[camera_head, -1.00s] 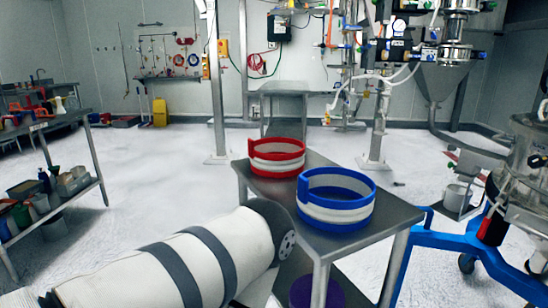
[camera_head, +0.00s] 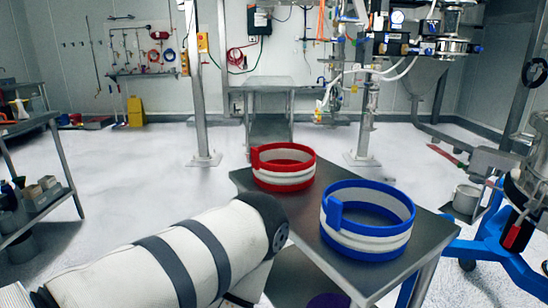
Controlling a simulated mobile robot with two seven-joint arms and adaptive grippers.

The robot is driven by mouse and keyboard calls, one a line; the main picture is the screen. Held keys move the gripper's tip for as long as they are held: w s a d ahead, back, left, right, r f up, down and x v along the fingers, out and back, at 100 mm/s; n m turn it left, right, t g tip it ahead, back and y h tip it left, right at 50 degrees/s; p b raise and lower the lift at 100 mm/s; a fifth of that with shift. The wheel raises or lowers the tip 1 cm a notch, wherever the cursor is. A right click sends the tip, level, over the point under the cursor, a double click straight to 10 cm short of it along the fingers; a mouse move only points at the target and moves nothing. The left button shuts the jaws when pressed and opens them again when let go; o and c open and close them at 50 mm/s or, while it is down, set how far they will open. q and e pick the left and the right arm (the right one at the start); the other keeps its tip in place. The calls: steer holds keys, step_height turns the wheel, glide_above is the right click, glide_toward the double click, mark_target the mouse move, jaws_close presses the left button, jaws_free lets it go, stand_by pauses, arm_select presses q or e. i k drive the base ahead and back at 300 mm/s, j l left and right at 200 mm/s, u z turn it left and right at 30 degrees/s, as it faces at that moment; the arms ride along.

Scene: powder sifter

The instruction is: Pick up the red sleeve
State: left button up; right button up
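The red sleeve (camera_head: 283,168) is a ring with red rims and a white band. It stands upright on the far left part of the small metal table (camera_head: 312,200). A similar blue sleeve (camera_head: 368,240) stands in front of it to the right, apart from it. My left arm, in a white cover with dark bands, reaches in from the lower left and ends beside the table's left edge. Its gripper is hidden from view. My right gripper does not show.
A blue wheeled frame (camera_head: 480,249) stands to the right of the table. A shelf bench (camera_head: 55,160) is at the left, and another metal table (camera_head: 268,85) stands behind. A post (camera_head: 197,90) rises behind the red sleeve. The floor at left centre is clear.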

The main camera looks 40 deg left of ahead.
mark_target(280, 167)
steer(key=j+z, duration=0.45)
steer(key=j, duration=2.6)
steer(key=i, duration=0.1)
